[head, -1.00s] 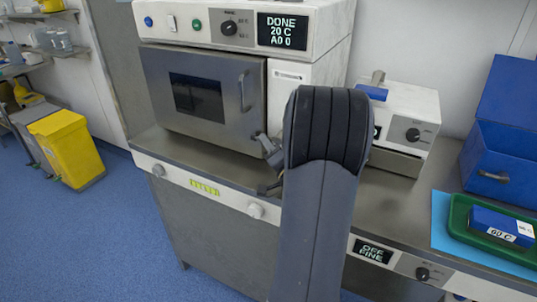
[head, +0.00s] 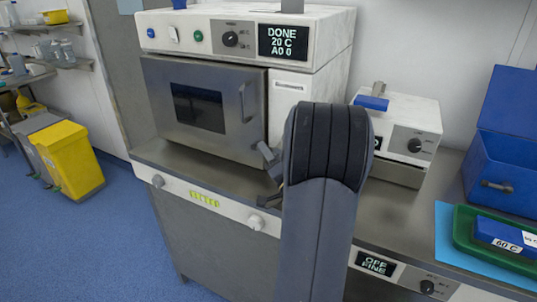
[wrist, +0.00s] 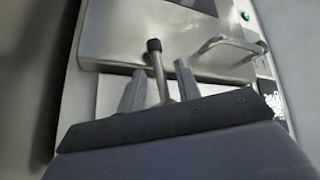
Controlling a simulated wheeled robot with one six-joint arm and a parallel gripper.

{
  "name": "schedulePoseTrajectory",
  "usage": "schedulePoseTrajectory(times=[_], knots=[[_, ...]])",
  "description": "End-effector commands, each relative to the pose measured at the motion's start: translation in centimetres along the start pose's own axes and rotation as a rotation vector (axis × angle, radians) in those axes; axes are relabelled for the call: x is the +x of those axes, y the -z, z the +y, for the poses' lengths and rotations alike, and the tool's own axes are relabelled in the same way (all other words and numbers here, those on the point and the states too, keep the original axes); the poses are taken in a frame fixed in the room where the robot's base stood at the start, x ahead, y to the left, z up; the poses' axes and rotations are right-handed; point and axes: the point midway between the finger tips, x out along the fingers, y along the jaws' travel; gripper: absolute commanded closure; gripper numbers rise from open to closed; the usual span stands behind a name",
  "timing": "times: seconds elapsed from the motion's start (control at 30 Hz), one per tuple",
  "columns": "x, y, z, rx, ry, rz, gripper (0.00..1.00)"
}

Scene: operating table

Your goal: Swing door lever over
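The door lever is a thin metal rod with a black knob (wrist: 153,45), seen in the wrist view in front of the sterilizer door (wrist: 120,40). My gripper (wrist: 158,68) is open, one pale grey finger on each side of the rod. A gap shows on both sides, and the knob reaches past the fingertips. The lever's base is hidden behind the gripper body. In the head view the sterilizer door (head: 197,108) looks closed, with its grab handle (head: 246,103) at right. My arm hides most of the lever area there. The sterilizer display (head: 283,42) reads DONE, 20 C.
A smaller white unit (head: 415,120) stands right of the sterilizer. A blue box (head: 510,150) and a green tray (head: 462,238) with a blue pack lie farther right on the steel counter (head: 410,212). A yellow bin (head: 72,158) stands on the floor at left.

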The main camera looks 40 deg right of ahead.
Motion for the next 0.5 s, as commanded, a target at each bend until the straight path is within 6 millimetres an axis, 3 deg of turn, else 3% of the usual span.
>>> schedulePoseTrajectory(times=[0.17,0.5], knots=[[-1.4,0.0,0.1,-0.001,-0.002,0.001,0.68],[-8.1,0.0,0.2,0.0,-0.003,0.004,0.68]])
